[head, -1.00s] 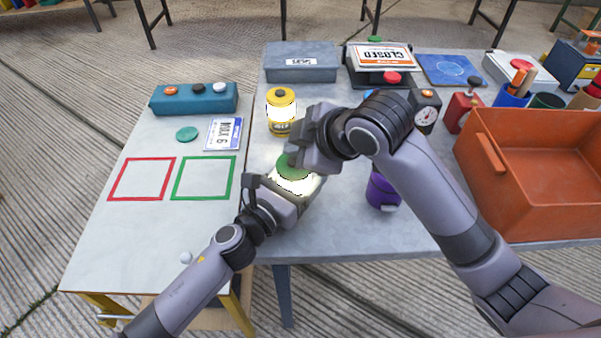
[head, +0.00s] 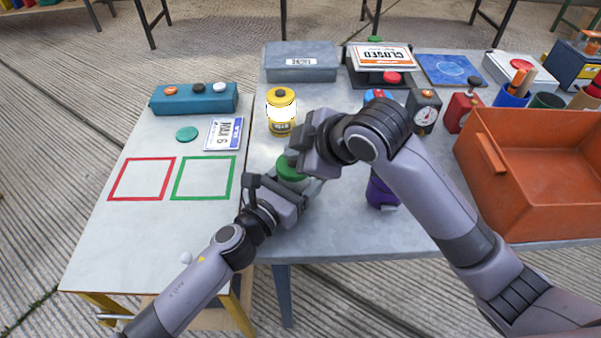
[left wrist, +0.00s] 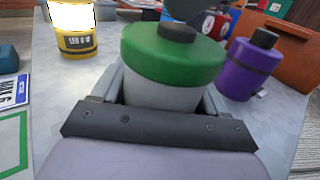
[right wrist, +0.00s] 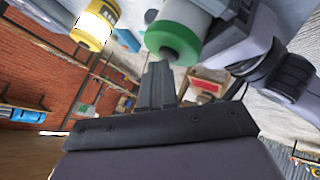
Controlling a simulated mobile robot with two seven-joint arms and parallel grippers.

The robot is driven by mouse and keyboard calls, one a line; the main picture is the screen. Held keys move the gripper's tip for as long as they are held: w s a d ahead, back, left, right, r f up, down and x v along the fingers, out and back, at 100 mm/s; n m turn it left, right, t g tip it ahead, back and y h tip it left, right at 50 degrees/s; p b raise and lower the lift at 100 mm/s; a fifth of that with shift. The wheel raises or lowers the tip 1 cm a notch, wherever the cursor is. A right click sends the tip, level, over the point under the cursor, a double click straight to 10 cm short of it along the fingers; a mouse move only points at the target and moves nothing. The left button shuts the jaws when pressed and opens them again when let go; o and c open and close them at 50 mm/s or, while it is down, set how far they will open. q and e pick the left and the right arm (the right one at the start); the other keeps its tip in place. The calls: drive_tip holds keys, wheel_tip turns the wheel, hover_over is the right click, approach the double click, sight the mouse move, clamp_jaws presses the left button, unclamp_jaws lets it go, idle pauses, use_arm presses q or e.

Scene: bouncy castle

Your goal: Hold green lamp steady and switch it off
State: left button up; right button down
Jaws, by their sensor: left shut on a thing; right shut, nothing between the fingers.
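The green lamp (head: 291,170) stands on the grey table, with a green cap, a dark top button and a pale, unlit body. It also shows in the left wrist view (left wrist: 172,60) and the right wrist view (right wrist: 176,38). My left gripper (head: 292,186) is shut on its body, with one finger on each side in the left wrist view. My right gripper (head: 296,160) is shut and empty, its fingertips close to the lamp's top button. In the right wrist view its closed fingers (right wrist: 158,72) point at the button; I cannot tell whether they touch.
A lit yellow lamp (head: 281,112) stands behind the green one. A purple lamp (head: 381,192) stands to the right, partly behind my right arm. An orange crate (head: 530,180) takes up the table's right side. The left table has red and green outlined squares (head: 204,178).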

drive_tip(key=shift+r, duration=0.45)
wheel_tip(320, 180, up, 6)
idle(0.6)
use_arm(q)
drive_tip(key=o, duration=1.3)
drive_tip(key=shift+o, duration=0.2)
